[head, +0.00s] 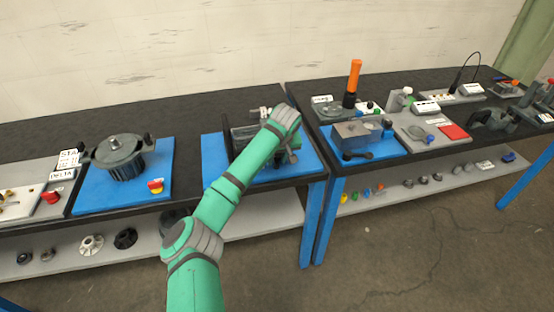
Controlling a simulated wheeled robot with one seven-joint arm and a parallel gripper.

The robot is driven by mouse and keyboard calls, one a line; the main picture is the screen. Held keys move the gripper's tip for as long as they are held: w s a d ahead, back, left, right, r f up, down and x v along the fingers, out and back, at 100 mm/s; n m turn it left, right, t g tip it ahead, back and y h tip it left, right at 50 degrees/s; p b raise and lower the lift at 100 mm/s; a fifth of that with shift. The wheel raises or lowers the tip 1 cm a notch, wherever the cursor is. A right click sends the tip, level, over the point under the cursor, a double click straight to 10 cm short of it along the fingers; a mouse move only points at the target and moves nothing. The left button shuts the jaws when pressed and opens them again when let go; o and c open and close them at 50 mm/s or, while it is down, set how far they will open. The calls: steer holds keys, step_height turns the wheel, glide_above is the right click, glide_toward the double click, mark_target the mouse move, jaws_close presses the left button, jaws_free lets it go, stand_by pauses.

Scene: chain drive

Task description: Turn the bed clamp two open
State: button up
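The arm covers much of the machine. Small grey and light metal parts show at its top, beside the end of my arm. A small grey part shows below the wrist; I cannot tell whether it belongs to my gripper or to the machine. I cannot make out bed clamp two, its position, or any contact with it. My gripper's fingers cannot be made out behind the wrist.
A motor-like unit (120,155) with a red button (155,185) stands to the left. On the right bench are a grey block (357,134) on a blue plate and an upright orange-handled tool (354,78). Shelves below hold several small parts. A narrow gap separates the benches.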

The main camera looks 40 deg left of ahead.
jaws_close()
